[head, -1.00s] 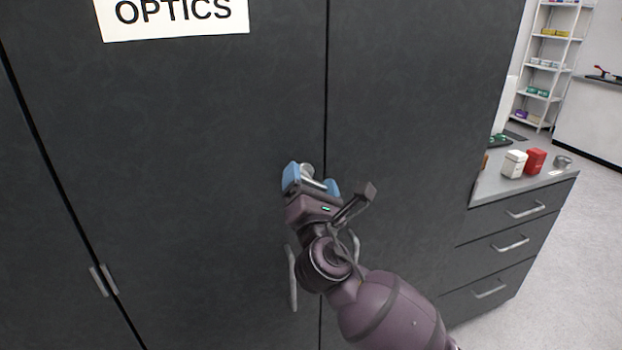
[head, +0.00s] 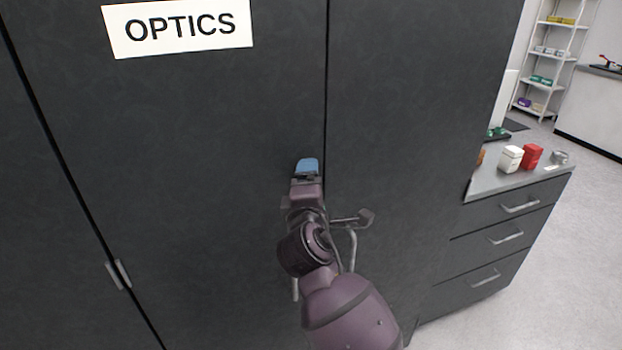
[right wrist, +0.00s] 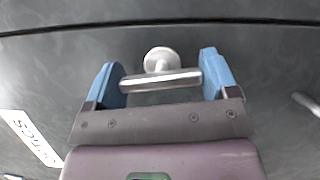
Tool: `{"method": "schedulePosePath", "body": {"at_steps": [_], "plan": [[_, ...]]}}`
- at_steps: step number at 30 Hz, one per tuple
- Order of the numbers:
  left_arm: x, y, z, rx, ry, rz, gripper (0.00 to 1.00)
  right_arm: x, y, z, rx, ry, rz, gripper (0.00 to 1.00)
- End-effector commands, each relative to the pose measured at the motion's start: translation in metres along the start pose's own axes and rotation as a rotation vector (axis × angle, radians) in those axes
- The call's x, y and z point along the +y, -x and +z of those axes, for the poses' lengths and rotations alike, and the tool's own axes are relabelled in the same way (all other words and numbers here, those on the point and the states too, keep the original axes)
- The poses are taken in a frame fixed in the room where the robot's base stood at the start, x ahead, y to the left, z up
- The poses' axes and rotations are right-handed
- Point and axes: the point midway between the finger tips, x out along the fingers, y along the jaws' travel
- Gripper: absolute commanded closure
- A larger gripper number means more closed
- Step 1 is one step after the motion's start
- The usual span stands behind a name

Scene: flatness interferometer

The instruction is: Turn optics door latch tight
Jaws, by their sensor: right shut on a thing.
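The optics door latch shows in the right wrist view as a silver bar (right wrist: 161,80) on a round pivot (right wrist: 159,58), between my blue fingertips. The bar lies nearly parallel to the dark door seam. My right gripper (right wrist: 163,82) is shut on the bar lengthwise, a finger at each end. In the head view the right gripper (head: 307,166) is edge-on at the dark left door (head: 210,150), just left of the seam, and hides the latch. The OPTICS sign (head: 180,25) is on that door, above the gripper. My left gripper is not in view.
Upright door pulls (head: 351,250) stand below the gripper, partly behind my right arm. At the right is a drawer unit (head: 500,235) with white (head: 510,158) and red (head: 532,156) containers on top. Shelves (head: 545,60) stand farther back.

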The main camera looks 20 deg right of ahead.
Motion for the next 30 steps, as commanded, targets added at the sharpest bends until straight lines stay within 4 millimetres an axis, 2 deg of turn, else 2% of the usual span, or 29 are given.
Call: {"method": "schedulePosePath", "body": {"at_steps": [6, 23, 24, 27, 30], "plan": [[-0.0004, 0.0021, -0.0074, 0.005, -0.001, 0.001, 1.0, 0.0, -0.0001, 0.0002, 0.0, -0.071, -0.031, 0.44], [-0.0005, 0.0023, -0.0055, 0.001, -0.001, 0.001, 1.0, -0.0011, -0.0001, 0.0001, 0.0, -0.096, -0.042, 0.44], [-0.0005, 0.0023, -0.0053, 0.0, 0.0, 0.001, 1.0, -0.0011, -0.0001, 0.0001, 0.0, -0.096, -0.042, 0.17], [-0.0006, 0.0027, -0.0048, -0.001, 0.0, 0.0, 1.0, -0.0009, -0.0001, 0.0001, 0.0, -0.095, -0.042, 0.02], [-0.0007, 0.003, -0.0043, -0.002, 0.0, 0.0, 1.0, -0.0007, -0.0001, 0.0001, 0.0, -0.096, -0.041, 0.0]]}}
